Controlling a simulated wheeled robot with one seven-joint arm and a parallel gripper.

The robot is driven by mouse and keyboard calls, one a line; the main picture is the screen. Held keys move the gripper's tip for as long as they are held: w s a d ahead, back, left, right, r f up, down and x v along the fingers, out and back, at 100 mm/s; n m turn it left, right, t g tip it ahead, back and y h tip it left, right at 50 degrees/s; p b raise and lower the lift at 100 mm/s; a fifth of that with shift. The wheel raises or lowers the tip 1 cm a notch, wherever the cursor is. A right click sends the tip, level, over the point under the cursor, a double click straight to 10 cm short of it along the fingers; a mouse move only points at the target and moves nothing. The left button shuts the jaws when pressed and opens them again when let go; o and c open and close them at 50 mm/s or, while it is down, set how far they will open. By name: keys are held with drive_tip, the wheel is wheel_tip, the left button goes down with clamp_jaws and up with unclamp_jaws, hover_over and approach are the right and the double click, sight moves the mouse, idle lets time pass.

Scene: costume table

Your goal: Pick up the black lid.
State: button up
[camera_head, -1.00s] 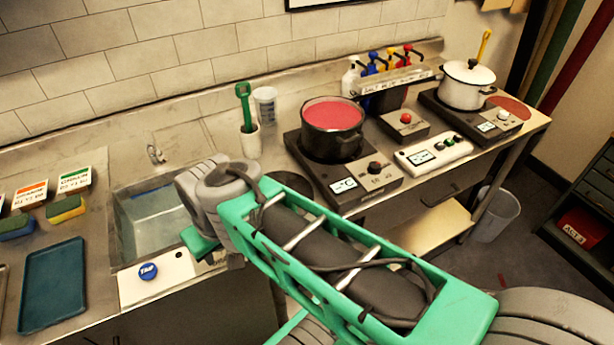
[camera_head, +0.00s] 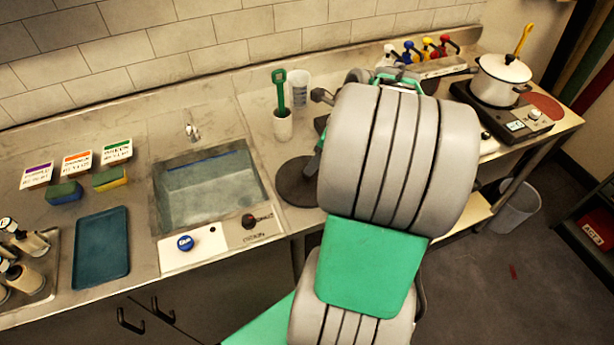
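The black lid (camera_head: 292,185) looks like a flat dark disc lying on the metal counter, just right of the sink. My grey and green arm covers its right side, and I cannot make out a knob on it.
A white cup with a green tool (camera_head: 283,124) stands behind the lid, beside a clear beaker (camera_head: 299,88). The sink (camera_head: 210,188) is to the left. A white pot (camera_head: 500,80) stands at the far right. My arm hides the middle burner area.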

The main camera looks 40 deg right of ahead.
drive_tip(key=x, duration=0.5)
drive_tip(key=shift+w+d+f+p, duration=0.15)
drive_tip(key=shift+w+f+p, duration=0.1)
drive_tip(key=shift+f+p, duration=0.15)
clamp_jaws()
idle(0.9)
